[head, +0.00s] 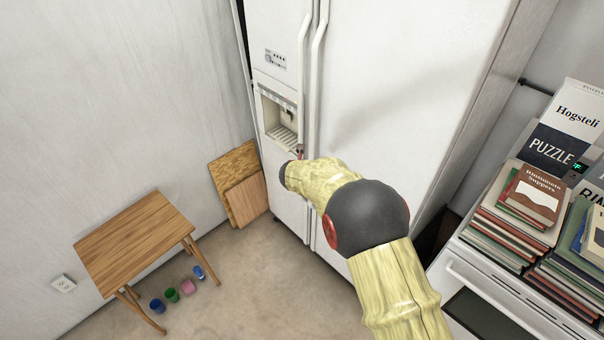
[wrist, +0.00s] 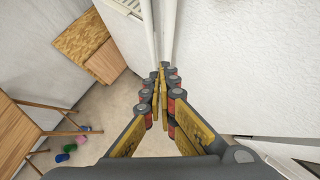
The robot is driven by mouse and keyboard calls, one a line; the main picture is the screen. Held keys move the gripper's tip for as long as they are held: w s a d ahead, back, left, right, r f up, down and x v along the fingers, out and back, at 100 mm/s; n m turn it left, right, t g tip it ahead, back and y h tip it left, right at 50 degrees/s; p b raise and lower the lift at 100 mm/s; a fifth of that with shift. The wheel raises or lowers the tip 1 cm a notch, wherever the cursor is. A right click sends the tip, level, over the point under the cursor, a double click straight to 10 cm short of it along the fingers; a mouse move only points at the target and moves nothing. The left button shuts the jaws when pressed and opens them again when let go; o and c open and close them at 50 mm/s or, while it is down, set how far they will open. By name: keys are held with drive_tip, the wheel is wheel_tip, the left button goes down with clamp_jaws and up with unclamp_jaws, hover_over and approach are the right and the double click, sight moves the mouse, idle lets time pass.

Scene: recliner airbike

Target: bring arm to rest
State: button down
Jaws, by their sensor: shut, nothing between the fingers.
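My arm reaches out toward the white fridge (head: 400,95) in the head view. My gripper (head: 299,150) is mostly hidden behind my wrist there, and only a small tip shows in front of the fridge's long handles (head: 314,80). In the wrist view my gripper (wrist: 160,70) is shut, its fingertips together with nothing between them. The fingertips overlap the lower part of the handles (wrist: 168,30) in that view. I cannot tell whether they touch.
A small wooden table (head: 135,235) stands at the left, with several small coloured cups (head: 172,295) on the floor beside it. Wooden boards (head: 240,190) lean on the wall. A white stove (head: 490,290) with stacked books (head: 535,195) stands at the right. Floor between is clear.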

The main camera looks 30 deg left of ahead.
idle(0.4)
drive_tip(key=s+a+f+n+g+y, duration=0.35)
drive_tip(key=s+n, duration=0.45)
drive_tip(key=n, duration=0.4)
drive_tip(key=s+d+r+n+g, duration=0.2)
drive_tip(key=s+d+r+n, duration=0.45)
drive_tip(key=n, duration=0.25)
drive_tip(key=s+d+r+n+t+h+b, duration=0.1)
drive_tip(key=s+d+r, duration=0.4)
drive_tip(key=d, duration=1.3)
drive_tip(key=s+d+r+n+t+h+b, duration=0.1)
drive_tip(key=s+d+r+n+h+b, duration=0.2)
drive_tip(key=s+d, duration=0.6)
drive_tip(key=s+d+r+n+t+h+b, duration=0.1)
drive_tip(key=s+d+r+n+h+b, duration=0.2)
drive_tip(key=d, duration=2.5)
drive_tip(key=s+r+n+b, duration=0.2)
drive_tip(key=s+r+n, duration=0.1)
drive_tip(key=s+r, duration=0.1)
drive_tip(key=shift+s+d+b, duration=0.25)
drive_tip(key=shift+d+b, duration=0.1)
